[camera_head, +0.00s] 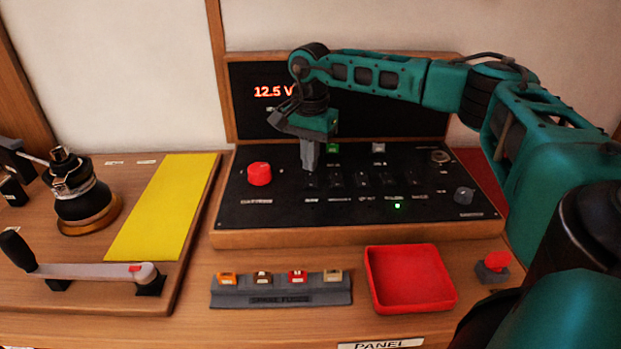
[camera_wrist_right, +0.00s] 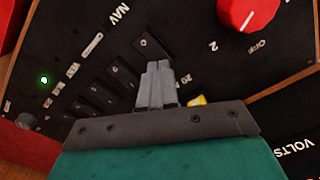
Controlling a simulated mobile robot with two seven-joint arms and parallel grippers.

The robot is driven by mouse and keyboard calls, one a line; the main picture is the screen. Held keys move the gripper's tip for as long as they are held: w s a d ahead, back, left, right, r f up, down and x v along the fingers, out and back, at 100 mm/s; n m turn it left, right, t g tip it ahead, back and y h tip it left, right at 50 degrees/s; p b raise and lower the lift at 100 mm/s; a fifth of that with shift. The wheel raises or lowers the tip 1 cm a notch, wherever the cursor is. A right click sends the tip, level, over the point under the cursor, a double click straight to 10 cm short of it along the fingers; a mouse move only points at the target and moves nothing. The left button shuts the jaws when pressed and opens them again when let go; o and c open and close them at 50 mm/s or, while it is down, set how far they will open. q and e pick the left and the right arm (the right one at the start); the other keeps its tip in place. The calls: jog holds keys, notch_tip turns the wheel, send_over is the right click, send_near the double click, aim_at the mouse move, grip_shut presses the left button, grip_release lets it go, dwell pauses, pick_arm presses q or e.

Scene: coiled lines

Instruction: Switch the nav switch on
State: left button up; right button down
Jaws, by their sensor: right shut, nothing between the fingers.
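The black switch panel (camera_head: 260,212) carries a row of several dark rocker switches. In the right wrist view the NAV label (camera_wrist_right: 122,12) lines up with the end switch, the nav switch (camera_wrist_right: 149,46), nearest the red knob. In the head view that nav switch (camera_head: 312,181) is the leftmost of the row. My right gripper (camera_head: 309,168) points down just above it, closed and empty. In the right wrist view its fingertips (camera_wrist_right: 158,66) overlap the near side of the switch; I cannot tell whether they touch. No lit lamp shows beside the NAV label. My left gripper is not in view.
A red knob (camera_head: 259,174) sits left of the switches. A green lamp (camera_head: 397,206) glows below another switch. The display (camera_head: 273,91) reads 12.5 V. A fuse rack (camera_head: 281,298) and red tray (camera_head: 412,279) stand in front. A winch (camera_head: 80,190) stands left.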

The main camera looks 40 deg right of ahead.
aim_at(310, 176)
jog(key=shift+f, duration=0.45)
dwell(0.6)
jog(key=shift+f+b, duration=0.55)
jog(key=shift+f, duration=0.1)
jog(key=shift+r, duration=0.1)
notch_tip(310, 176, up, 5)
jog(key=p, duration=0.4)
jog(key=shift+f, duration=0.2)
jog(key=shift+r+p, duration=0.6)
jog(key=shift+r, duration=0.6)
jog(key=shift+f, duration=0.1)
